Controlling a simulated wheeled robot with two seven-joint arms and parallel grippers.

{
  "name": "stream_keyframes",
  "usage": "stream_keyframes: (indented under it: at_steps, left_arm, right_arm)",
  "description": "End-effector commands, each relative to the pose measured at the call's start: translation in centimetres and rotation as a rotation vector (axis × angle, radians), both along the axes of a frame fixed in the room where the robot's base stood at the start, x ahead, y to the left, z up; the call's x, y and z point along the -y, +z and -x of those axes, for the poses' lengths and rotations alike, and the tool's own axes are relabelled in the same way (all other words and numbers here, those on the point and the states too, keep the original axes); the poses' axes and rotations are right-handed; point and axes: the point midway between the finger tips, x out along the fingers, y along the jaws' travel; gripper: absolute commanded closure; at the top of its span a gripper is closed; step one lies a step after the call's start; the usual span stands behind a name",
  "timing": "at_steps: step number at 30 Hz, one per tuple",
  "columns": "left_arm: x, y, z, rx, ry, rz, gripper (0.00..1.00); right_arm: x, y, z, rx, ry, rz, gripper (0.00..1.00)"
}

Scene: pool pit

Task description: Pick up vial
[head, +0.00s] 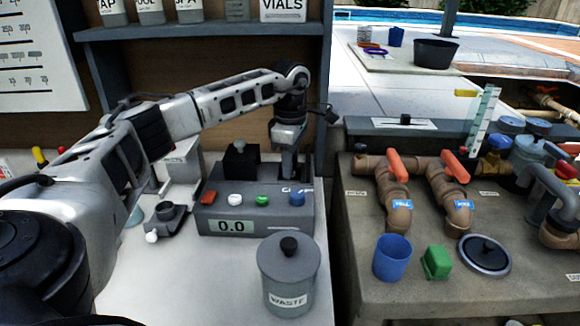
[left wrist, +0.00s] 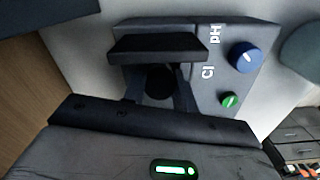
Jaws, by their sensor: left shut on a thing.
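My left gripper (head: 290,165) reaches down at the back right of a grey tester (head: 215,222) whose display reads 0.0. The left wrist view shows its two fingers (left wrist: 160,90) shut on a dark round thing, likely the vial's cap (left wrist: 160,82). The vial's body is hidden below the cap and behind the fingers, so I cannot tell how deep it sits in the tester. The tester also shows in the left wrist view (left wrist: 262,42), with Cl and pH labels beside a green and a blue knob. My right gripper is out of view.
A grey waste canister (head: 288,285) stands in front of the tester. A black block with a knob (head: 241,163) is at the tester's back left. A shelf (head: 200,32) with labelled containers is above. Right, a stone counter (head: 400,293) holds pipes, a blue cup (head: 391,260) and a green container (head: 436,263).

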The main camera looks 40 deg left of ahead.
Motion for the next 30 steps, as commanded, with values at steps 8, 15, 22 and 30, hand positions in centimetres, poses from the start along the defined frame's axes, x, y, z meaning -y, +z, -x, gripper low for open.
stream_keyframes:
  at_steps: [8,15,22,30]
  left_arm:
    - [0.0,3.1,0.0,0.001,0.0,0.0,0.94]
    - [0.0,6.9,-0.1,0.005,0.0,0.001,0.94]
    - [3.1,6.8,3.1,0.0,-0.007,-0.002,0.94]
    - [7.2,6.8,7.2,0.0,-0.005,-0.001,0.94]
  right_arm:
    - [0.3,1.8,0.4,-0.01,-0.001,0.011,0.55]
    - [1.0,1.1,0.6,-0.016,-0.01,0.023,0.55]
    - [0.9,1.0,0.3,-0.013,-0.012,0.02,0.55]
    - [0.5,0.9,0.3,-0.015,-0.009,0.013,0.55]
